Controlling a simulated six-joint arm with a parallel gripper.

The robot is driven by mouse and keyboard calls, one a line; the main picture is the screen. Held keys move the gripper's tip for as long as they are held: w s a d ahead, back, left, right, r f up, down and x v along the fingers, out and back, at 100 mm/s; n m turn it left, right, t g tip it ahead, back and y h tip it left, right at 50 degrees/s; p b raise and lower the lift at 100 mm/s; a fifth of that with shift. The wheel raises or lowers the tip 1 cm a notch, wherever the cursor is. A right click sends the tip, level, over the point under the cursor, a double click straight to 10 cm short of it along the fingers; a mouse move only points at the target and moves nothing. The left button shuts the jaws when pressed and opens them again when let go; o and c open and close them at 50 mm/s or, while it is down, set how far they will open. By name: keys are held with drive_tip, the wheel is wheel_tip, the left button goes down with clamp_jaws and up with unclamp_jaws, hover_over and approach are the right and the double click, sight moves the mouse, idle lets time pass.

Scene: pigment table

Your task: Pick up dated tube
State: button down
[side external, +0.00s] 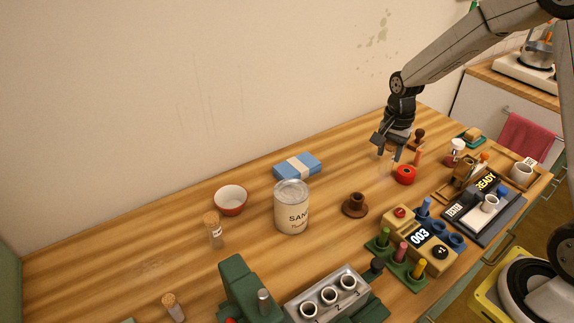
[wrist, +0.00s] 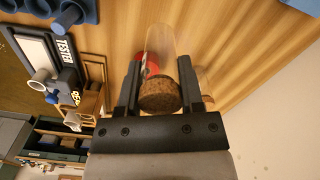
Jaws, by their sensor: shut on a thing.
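My gripper (side external: 390,152) is over the right part of the wooden table, pointing down. In the wrist view its two fingers (wrist: 160,88) are shut on a clear glass tube (wrist: 160,45) with a brown cork (wrist: 159,96). The tube shows only faintly below the fingers in the side view (side external: 384,168). No date can be read on it, and I cannot tell whether its base touches the table. Other corked tubes stand at the left, one with a pale label (side external: 215,232) and one near the front edge (side external: 173,308).
The tester tray (side external: 462,222) and 003 device (side external: 412,240) crowd the right front.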

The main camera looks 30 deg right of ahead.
drive_tip(key=s+a+r, duration=0.2)
drive_tip(key=s+r, duration=0.3)
drive_tip(key=s, duration=0.5)
drive_tip(key=shift+r, duration=0.2)
idle(0.5)
drive_tip(key=w+a+r+m, duration=0.1)
drive_tip(key=a+r, duration=0.4)
drive_tip(key=a, duration=0.5)
drive_tip(key=w+a+r, duration=0.1)
drive_tip(key=a+r, duration=0.5)
drive_tip(key=a, duration=0.3)
drive_tip(key=shift+a+r+m, duration=0.2)
drive_tip(key=shift+a+m, duration=0.2)
drive_tip(key=shift+w, duration=0.2)
